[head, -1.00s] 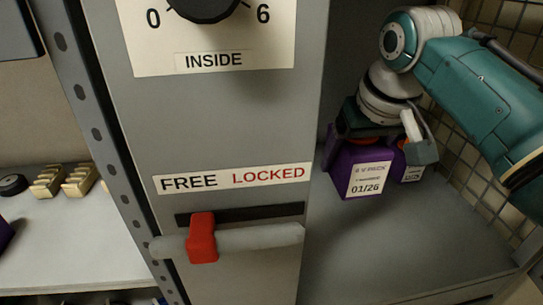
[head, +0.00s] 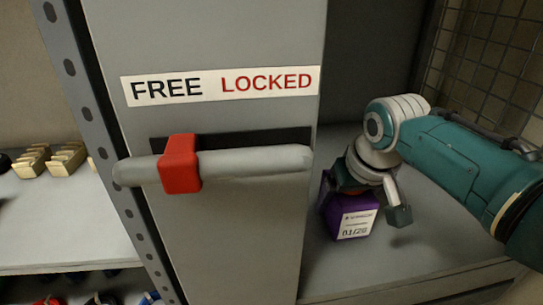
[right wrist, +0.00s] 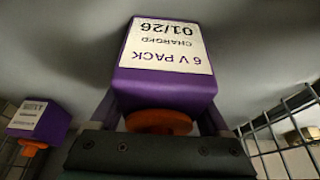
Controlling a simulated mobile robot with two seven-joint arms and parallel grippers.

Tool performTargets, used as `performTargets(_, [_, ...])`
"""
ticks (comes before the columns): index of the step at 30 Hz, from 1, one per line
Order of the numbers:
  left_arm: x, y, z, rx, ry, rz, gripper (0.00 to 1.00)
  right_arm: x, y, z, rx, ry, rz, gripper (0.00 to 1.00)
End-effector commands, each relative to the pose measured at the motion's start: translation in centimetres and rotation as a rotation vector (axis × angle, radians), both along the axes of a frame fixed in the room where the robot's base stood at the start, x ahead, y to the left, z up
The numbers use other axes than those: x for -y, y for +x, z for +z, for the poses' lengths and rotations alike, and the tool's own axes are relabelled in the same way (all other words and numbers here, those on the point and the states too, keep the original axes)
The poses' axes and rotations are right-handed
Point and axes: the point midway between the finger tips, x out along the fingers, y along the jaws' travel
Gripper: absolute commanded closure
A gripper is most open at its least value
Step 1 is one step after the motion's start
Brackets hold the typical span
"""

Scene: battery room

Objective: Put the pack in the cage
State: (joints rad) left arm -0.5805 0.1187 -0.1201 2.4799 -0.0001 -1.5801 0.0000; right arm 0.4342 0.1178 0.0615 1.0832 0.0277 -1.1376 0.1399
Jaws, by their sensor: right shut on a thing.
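A purple pack (head: 352,222) with a white label sits in the grey bay at the right of the head view. In the right wrist view the pack (right wrist: 165,84) reads "6 V PACK, CHARGED, 01/26" upside down and has an orange cap (right wrist: 158,122). My right gripper (head: 363,196) is over the pack and shut on it; the wrist view shows the fingers (right wrist: 160,118) at either side of the cap end. The wire-mesh cage wall (head: 490,65) stands behind and right of my right arm. I cannot tell whether the pack touches the floor. My left gripper is out of view.
A grey panel has a "FREE LOCKED" label (head: 220,86) and a grey bar (head: 255,160) with a red block (head: 180,163) below FREE. Another purple pack (right wrist: 40,118) shows in the wrist view. A shelf (head: 60,225) is at the left. Bare grey floor lies right of the pack.

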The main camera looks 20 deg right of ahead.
Motion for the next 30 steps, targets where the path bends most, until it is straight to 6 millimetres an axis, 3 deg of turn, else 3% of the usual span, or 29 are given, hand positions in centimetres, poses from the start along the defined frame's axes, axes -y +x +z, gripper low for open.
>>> performTargets(11, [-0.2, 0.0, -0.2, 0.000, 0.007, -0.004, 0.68, 0.0, 0.2, -0.2, 0.007, -0.001, 0.000, 1.00])
performTargets(12, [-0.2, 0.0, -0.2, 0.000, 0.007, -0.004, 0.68, 0.0, 0.1, -0.3, 0.002, 0.000, 0.000, 0.18])
performTargets(16, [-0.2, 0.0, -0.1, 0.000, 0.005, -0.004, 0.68, 0.0, 0.1, -0.3, 0.002, 0.000, 0.000, 0.03])
performTargets(25, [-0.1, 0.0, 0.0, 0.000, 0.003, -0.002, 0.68, 0.0, 0.1, 0.0, 0.002, 0.000, 0.000, 0.00])
performTargets(30, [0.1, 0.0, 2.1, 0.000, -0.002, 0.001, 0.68, -0.1, -0.6, 2.4, 0.003, -0.001, 0.001, 0.00])
